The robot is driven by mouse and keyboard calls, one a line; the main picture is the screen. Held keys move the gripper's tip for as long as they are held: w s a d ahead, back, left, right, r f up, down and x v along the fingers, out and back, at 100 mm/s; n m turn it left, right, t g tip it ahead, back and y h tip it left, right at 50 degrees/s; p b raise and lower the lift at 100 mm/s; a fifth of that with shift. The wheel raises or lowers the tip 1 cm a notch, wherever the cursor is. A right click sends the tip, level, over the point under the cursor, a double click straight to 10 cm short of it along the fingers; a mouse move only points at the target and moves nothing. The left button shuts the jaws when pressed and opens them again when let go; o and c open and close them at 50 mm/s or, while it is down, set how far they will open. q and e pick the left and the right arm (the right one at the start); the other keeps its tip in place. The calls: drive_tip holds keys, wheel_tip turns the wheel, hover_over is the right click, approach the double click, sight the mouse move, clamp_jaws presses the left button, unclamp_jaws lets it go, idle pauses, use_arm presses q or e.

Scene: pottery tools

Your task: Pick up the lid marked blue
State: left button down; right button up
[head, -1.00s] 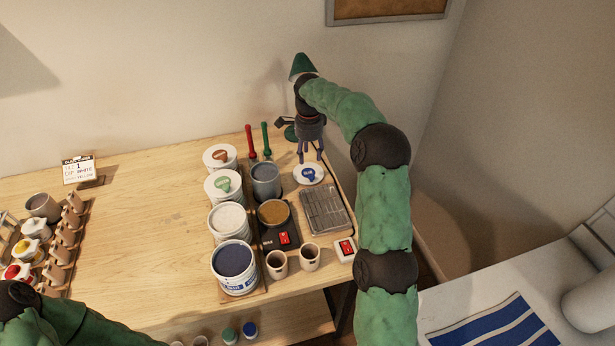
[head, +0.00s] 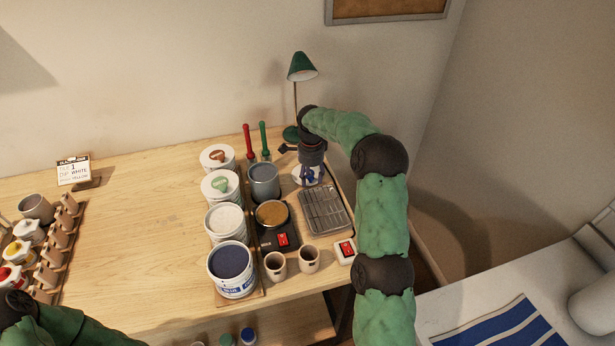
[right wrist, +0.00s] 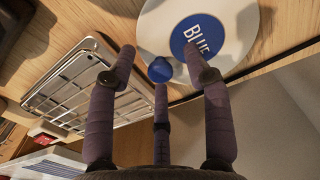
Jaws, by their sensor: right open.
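The lid marked blue (head: 296,180) is a white disc lying at the back right of the table, partly hidden by my right gripper. In the right wrist view the lid (right wrist: 240,30) shows a round blue label reading "BLUE" and a blue knob (right wrist: 160,69). My right gripper (head: 308,181) is low over the lid with its fingers pointing down. In the right wrist view its open fingers (right wrist: 158,62) are spread around the knob; I cannot tell whether any finger touches it. My left gripper is out of view; only part of my left arm shows at the lower left.
A metal rack tray (head: 325,210) lies just in front of the lid. A grey pot (head: 264,182) and several tubs, including a blue-filled one (head: 232,265), stand to its left. A green lamp (head: 301,68) stands behind. The table's middle left is clear.

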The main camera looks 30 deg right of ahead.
clamp_jaws()
drive_tip(key=shift+r, duration=0.15)
